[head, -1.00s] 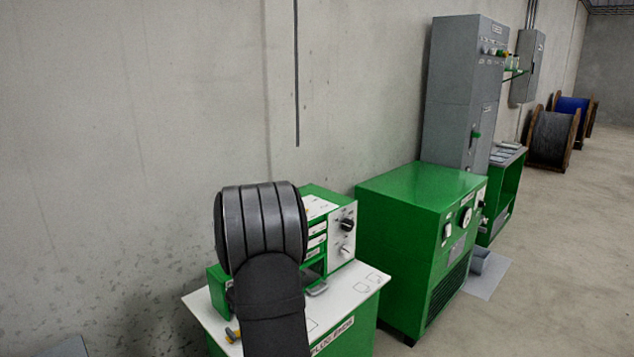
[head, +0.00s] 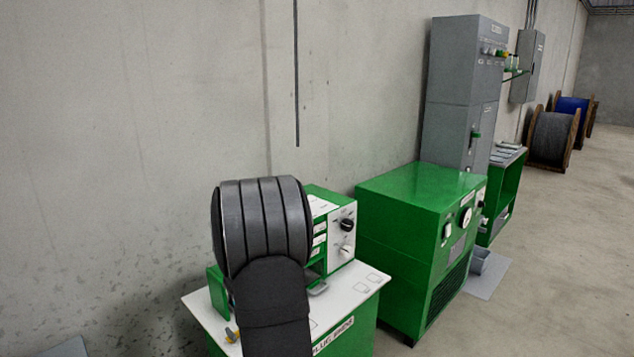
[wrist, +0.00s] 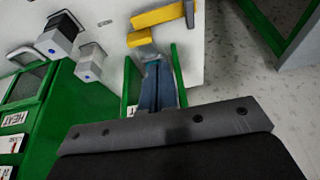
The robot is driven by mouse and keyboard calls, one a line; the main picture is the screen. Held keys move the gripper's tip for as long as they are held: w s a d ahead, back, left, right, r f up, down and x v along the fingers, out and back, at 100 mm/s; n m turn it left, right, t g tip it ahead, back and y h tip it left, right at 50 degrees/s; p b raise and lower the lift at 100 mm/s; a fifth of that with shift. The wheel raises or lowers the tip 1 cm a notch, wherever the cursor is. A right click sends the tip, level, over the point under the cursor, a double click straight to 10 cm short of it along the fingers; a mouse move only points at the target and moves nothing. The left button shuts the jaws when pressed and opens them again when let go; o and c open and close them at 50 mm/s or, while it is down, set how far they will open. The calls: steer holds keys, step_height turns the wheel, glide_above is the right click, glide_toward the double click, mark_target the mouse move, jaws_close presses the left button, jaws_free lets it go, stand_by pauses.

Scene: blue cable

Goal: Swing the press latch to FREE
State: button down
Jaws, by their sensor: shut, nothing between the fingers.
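In the wrist view my gripper (wrist: 157,80) is seen from behind, with its blue-grey fingers together and nothing between them. They reach between two thin green upright plates (wrist: 131,85) on the white bench top. Just past the fingertips are a yellow block (wrist: 140,38) and a longer yellow bar (wrist: 160,16), which look like the press latch; I cannot tell whether the fingers touch them. No FREE mark is readable. My own arm hides the gripper there.
The white bench top (head: 370,285) carries a green control unit (head: 341,228) with knobs; its HEAT label (wrist: 14,119) shows in the wrist view. A green cabinet (head: 415,225) stands to the right.

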steer(key=w+a+r+m+t, duration=0.1)
steer(key=w+a+r, duration=0.1)
steer(key=w+r, duration=0.1)
steer(key=w+a+r+m+t, duration=0.1)
steer(key=w+a+r, duration=0.1)
steer(key=w+r, duration=0.1)
steer(key=w+a+r+m, duration=0.1)
steer(key=w+a+r, duration=0.1)
steer(key=w+r, duration=0.1)
steer(key=shift+w+a+r+m+t, duration=0.1)
steer(key=shift+a+r+m+t, duration=0.15)
steer(key=shift+m+t, duration=0.15)
steer(key=shift+w+a+f+m+h, duration=0.15)
steer(key=shift+w+m+h, duration=0.15)
steer(key=shift+w+m, duration=0.25)
steer(key=shift+w+d+f+m+g+h, duration=0.1)
steer(key=shift+w+f+m+g+h, duration=0.15)
steer(key=shift+f+g, duration=0.15)
steer(key=shift+w+d+f+m+g+h, duration=0.1)
steer(key=shift+w+f+m+g+h, duration=0.1)
steer(key=shift+f+g, duration=0.15)
step_height(320, 180, up, 5)
steer(key=shift+s+d+r, duration=0.1)
steer(key=shift+r, duration=0.05)
